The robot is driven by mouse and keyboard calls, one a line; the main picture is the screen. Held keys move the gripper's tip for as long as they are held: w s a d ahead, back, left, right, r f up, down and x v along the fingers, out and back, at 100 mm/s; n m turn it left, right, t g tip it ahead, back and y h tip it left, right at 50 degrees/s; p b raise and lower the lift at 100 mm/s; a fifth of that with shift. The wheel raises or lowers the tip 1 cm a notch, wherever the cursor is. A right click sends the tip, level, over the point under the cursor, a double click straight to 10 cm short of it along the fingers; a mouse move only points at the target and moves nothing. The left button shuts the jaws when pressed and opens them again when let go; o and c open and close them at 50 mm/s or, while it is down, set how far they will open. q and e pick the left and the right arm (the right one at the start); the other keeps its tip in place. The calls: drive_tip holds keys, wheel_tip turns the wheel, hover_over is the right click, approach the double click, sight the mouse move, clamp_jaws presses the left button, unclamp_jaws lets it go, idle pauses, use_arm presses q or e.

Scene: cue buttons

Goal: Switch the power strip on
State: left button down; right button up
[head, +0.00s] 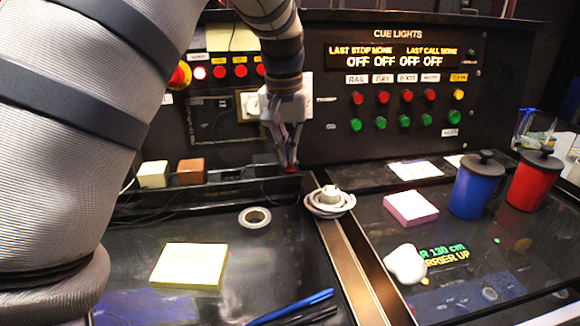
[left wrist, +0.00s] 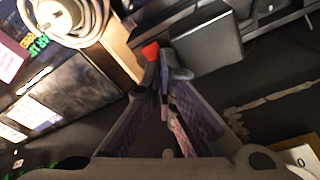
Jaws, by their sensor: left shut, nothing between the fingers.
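My left gripper (head: 288,160) points down at the back of the desk, below the cue light panel. Its fingers are shut and empty. In the left wrist view the left fingertips (left wrist: 168,72) are together, right beside a small red switch (left wrist: 150,51). I cannot tell whether they touch it. In the head view the red switch (head: 290,170) shows just at the fingertips, mostly hidden. A low black strip (head: 230,190), which looks like the power strip, runs along the back of the desk to the left of the fingers. My right gripper is not in view.
A coiled white cable (head: 329,202) lies just right of the gripper. A tape roll (head: 255,217), a yellow note pad (head: 189,265) and two small blocks (head: 187,172) lie to the left.

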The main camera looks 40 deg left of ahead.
use_arm(q)
drive_tip(key=shift+f, duration=0.35)
drive_tip(key=shift+r, duration=3.55)
